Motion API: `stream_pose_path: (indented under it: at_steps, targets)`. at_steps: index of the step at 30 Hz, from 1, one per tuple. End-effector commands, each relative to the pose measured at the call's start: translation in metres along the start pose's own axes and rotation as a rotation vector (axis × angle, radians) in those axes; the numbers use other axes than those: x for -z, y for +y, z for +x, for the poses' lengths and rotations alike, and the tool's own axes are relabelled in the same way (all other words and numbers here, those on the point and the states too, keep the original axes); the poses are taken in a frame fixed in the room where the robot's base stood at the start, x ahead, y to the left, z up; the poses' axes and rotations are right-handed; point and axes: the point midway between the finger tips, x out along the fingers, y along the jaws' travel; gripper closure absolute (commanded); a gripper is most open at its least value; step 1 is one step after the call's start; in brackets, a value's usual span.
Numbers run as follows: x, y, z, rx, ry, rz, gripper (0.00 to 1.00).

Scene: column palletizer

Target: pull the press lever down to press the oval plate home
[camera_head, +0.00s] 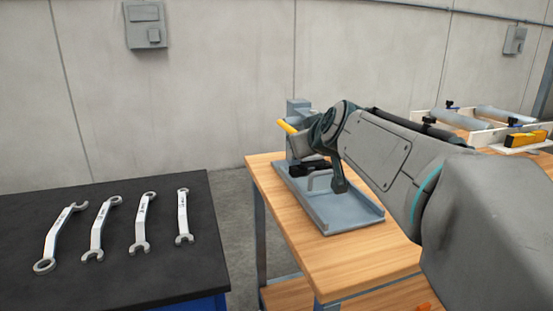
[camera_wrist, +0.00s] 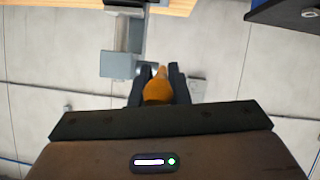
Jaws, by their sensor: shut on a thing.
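The press stands on the wooden bench in the head view, with a grey-blue upright column (camera_head: 298,105) and a flat base (camera_head: 345,212). Its yellow-orange lever (camera_head: 287,126) sticks out to the left near the top of the column. In the wrist view the orange lever grip (camera_wrist: 157,91) lies between the two dark fingers of my gripper (camera_wrist: 161,72), which is shut on it. The grey press column (camera_wrist: 120,64) is just beyond the fingertips there. My arm covers part of the press in the head view. I cannot make out the oval plate in either view.
A dark-topped table (camera_head: 130,250) with several wrenches stands at the left, across a floor gap from the wooden bench (camera_head: 350,260). Behind my arm at the right is a tray (camera_head: 480,125) with grey cylinders and a yellow tool.

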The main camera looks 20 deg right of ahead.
Motion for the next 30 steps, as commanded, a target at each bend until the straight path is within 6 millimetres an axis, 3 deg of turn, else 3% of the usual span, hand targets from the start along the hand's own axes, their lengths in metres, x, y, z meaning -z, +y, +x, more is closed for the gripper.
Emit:
stream_pose_path:
  at_steps: [1, 12, 30]
  targets:
    - [-0.011, -0.003, 0.005, -0.003, 0.02, 0.001, 1.0]
    - [-0.029, -0.006, 0.014, -0.025, 0.141, 0.012, 1.0]
    - [-0.036, -0.008, 0.021, -0.044, 0.238, 0.02, 1.0]
